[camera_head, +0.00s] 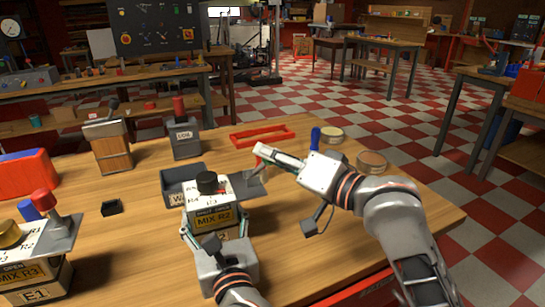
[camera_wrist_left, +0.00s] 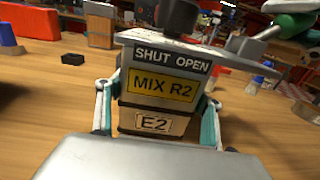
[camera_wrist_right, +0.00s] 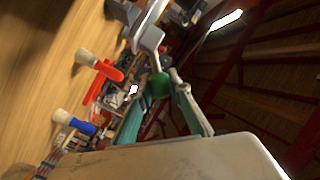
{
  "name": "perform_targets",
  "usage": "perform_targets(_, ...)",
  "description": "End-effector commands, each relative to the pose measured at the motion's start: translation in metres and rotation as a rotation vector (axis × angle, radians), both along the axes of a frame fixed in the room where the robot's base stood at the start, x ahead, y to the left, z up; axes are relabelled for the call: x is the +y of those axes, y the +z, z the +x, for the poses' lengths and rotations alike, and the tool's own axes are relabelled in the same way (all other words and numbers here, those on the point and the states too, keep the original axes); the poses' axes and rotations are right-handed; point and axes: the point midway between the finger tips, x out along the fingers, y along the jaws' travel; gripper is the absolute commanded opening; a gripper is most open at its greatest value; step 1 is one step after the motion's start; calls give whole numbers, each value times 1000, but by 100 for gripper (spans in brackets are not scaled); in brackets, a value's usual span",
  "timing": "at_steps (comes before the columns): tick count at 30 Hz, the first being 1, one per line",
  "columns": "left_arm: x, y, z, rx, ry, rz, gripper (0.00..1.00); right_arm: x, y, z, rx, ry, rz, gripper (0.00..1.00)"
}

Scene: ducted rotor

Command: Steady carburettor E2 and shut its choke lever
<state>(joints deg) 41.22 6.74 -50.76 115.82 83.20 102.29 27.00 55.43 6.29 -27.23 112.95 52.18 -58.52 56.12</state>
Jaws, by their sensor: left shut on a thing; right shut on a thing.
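Carburettor E2 (camera_head: 216,214) stands upright on the wooden bench, with a black knob on top and a yellow MIX R2 label. In the left wrist view its E2 plate (camera_wrist_left: 152,123) and SHUT OPEN marking face me. My left gripper (camera_head: 218,228) is shut around the carburettor's body, one finger on each side. The choke lever's green knob (camera_wrist_right: 158,85) shows in the right wrist view, close to a grey plate. My right gripper (camera_head: 263,152) is shut on this knob, beside the carburettor's right side. In the head view the gripper mostly hides the knob, and the lever's exact angle is unclear.
Carburettor E1 (camera_head: 34,272) stands at the front left. A grey tray (camera_head: 172,190) sits just behind E2, with a red tray (camera_head: 236,139) farther back. A small black box (camera_head: 111,207) lies left of E2. The bench's right edge is close to my right arm.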

Motion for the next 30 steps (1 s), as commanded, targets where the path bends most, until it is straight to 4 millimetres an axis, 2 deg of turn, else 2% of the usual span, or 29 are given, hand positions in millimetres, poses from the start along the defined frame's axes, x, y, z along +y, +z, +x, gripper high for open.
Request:
perform_targets(15, 0, 0, 0, -1, 0, 1, 36, 22, 17, -10, -192, 3, -423, 0)
perform_targets(30, 0, 0, 0, 0, 0, 0, 36, 42, 19, -19, -338, 2, -761, 0)
